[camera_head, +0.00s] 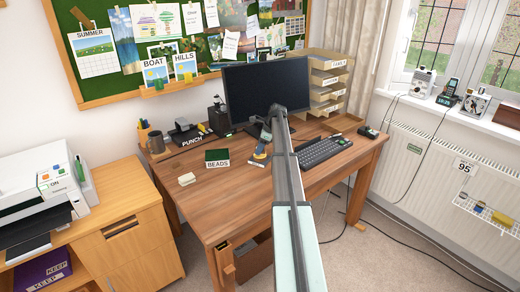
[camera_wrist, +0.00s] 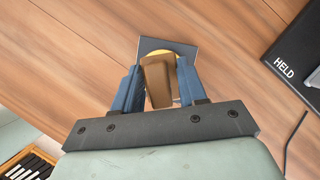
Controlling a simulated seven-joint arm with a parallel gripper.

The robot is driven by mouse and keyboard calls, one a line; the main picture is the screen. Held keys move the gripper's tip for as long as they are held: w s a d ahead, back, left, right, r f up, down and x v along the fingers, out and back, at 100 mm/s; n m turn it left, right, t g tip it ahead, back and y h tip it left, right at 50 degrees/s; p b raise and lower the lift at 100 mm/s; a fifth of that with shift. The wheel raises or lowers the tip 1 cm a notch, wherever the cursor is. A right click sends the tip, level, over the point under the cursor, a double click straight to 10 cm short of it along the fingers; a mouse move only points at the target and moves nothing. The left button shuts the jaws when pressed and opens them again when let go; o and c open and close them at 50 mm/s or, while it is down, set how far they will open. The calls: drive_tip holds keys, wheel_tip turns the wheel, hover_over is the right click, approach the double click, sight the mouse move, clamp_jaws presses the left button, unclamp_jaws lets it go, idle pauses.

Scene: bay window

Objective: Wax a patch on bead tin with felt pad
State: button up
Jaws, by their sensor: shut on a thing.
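My gripper (camera_wrist: 159,74) has its blue fingers shut on a brown block (camera_wrist: 157,84), which I take to be the felt pad. A yellow rounded edge (camera_wrist: 150,54) shows behind the block, over a grey-blue square plate (camera_wrist: 188,52). I cannot tell whether the block touches the plate. In the head view my gripper (camera_head: 262,150) is low over the desk, in front of the monitor. The bead tin (camera_head: 217,154), a dark green box with a white BEADS label, stands on the desk just left of my gripper, apart from it.
A black PUNCH (camera_head: 186,134) and a brown mug (camera_head: 156,142) stand behind. The monitor (camera_head: 262,90) and keyboard (camera_head: 322,150) are behind and right. The desk's front left (camera_head: 215,195) is clear.

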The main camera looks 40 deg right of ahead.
drive_tip(key=shift+r, duration=3.2)
